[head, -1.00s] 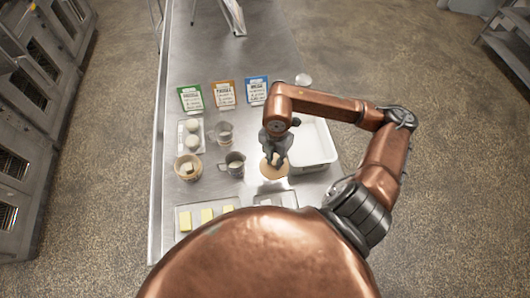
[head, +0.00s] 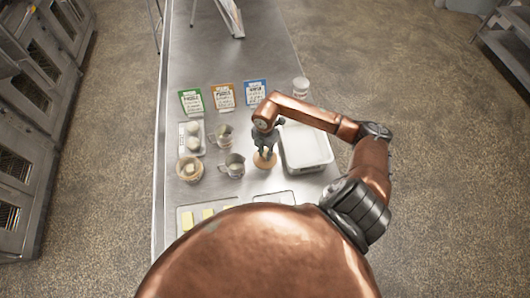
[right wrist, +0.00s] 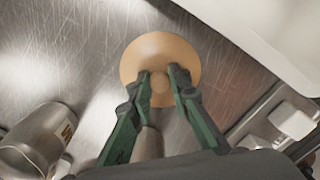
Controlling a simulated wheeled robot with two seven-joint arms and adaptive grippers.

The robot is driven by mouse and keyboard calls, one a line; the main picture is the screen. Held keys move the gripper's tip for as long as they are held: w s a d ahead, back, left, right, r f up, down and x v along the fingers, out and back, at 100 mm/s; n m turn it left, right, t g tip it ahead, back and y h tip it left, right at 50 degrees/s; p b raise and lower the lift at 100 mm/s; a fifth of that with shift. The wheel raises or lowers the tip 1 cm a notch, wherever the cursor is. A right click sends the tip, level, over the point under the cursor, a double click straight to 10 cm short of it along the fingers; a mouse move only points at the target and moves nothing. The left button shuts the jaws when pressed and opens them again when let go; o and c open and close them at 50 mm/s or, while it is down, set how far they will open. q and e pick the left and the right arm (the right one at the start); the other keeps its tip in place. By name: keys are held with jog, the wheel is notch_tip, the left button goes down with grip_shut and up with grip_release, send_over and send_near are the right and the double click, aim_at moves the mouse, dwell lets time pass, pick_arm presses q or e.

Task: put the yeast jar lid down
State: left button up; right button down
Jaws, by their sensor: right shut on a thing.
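The yeast jar lid is a round tan disc (head: 264,163) with a small knob. My right gripper (head: 265,152) is above it with its fingers shut on the knob. In the right wrist view the lid (right wrist: 160,51) lies flat between and beyond the fingertips (right wrist: 160,80), over bare metal tabletop. I cannot tell whether its underside touches the table. A round tan open jar (head: 189,169), which looks like the yeast jar, stands at the left with something pale inside. My left gripper is not in view.
A white tub (head: 306,148) stands close to the right of the lid. A metal jug (head: 234,166) is to its left, with another jug (head: 222,136) behind. Three cards (head: 223,96) stand farther back. A tray with yellow blocks (head: 207,215) is in front. The far table is mostly clear.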

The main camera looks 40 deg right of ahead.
aim_at(265, 154)
jog(key=shift+f, duration=0.1)
jog(key=shift+f, duration=0.15)
jog(key=c, duration=1.8)
grip_release()
jog(key=shift+r, duration=0.35)
notch_tip(265, 154, up, 12)
jog(key=b, duration=0.2)
jog(key=shift+f+b, duration=0.15)
jog(key=shift+b, duration=0.2)
jog(key=shift+a, duration=0.15)
